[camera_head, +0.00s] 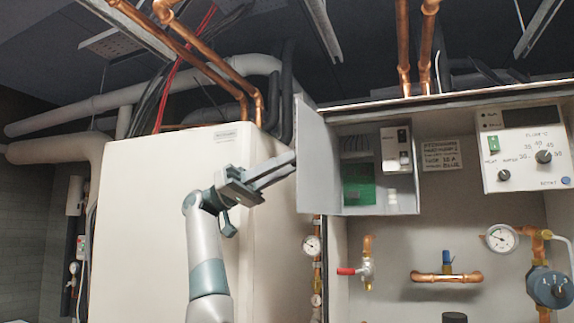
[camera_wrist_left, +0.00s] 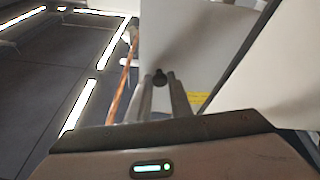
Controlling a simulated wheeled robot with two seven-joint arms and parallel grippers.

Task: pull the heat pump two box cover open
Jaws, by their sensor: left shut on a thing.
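The grey box cover (camera_head: 320,165) stands swung open on the left side of the wall box in the head view. Inside the box (camera_head: 402,200) I see a green circuit board (camera_head: 358,186) and a light module. My left gripper (camera_head: 293,160) reaches the cover's outer left edge from the left. In the left wrist view its two fingers (camera_wrist_left: 162,85) are closed around a small dark knob (camera_wrist_left: 159,77) on the pale cover panel (camera_wrist_left: 195,50). The knob is hidden in the head view. My right gripper is not in view.
A large white cabinet (camera_head: 165,225) stands behind my left arm. A control panel with dials (camera_head: 522,150) is at the right. Below the box are a red-handled valve (camera_head: 347,271), copper pipes (camera_head: 445,277) and gauges (camera_head: 501,238). Copper pipes run overhead.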

